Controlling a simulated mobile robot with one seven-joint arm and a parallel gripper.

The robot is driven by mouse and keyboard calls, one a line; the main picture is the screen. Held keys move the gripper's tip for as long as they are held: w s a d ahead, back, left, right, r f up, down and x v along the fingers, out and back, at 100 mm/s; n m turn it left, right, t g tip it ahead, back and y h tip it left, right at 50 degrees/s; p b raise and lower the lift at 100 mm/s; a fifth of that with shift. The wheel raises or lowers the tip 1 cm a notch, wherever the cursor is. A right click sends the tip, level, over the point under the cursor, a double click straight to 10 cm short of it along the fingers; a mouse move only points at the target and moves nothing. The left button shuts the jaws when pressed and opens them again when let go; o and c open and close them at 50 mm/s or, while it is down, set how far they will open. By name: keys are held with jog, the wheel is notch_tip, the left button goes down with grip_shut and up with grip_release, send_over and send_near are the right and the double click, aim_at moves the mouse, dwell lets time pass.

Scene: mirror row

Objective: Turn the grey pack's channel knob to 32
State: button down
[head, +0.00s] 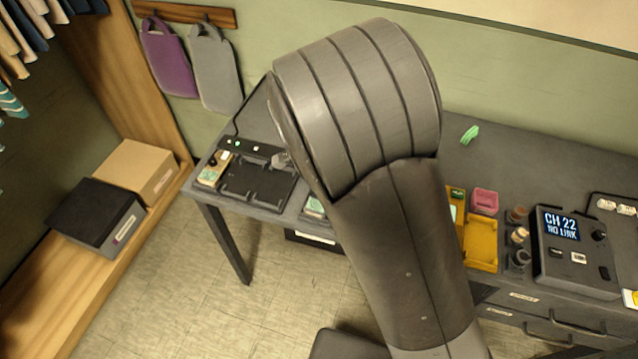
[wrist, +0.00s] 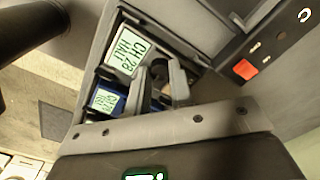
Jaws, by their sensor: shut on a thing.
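The grey pack (wrist: 118,58) shows in the wrist view, its pale green screen (wrist: 127,50) reading CH 28 with a smaller, unclear line below. My gripper (wrist: 165,82) is at its right side, its fingers close together around a dark knob that they mostly hide. The knob's pointer cannot be seen. In the head view my arm covers the gripper and most of this part of the table. A receiver (head: 578,268) at the right reads CH 22 NO LINK.
A blue pack (wrist: 112,101) lies close beside the grey one. On the dark table (head: 560,160), a black dock (head: 262,186) and a tan pack (head: 212,168) stand left; a yellow tray (head: 482,246) and pink box (head: 484,202) stand right of my arm. The table's back right is mostly clear.

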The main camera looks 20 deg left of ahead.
jog(key=m, duration=0.5)
dwell(0.5)
jog(key=c, duration=1.3)
grip_release()
jog(key=shift+o, duration=0.2)
jog(key=shift+r, duration=0.1)
notch_tip(320, 180, up, 11)
jog(key=shift+f, duration=0.2)
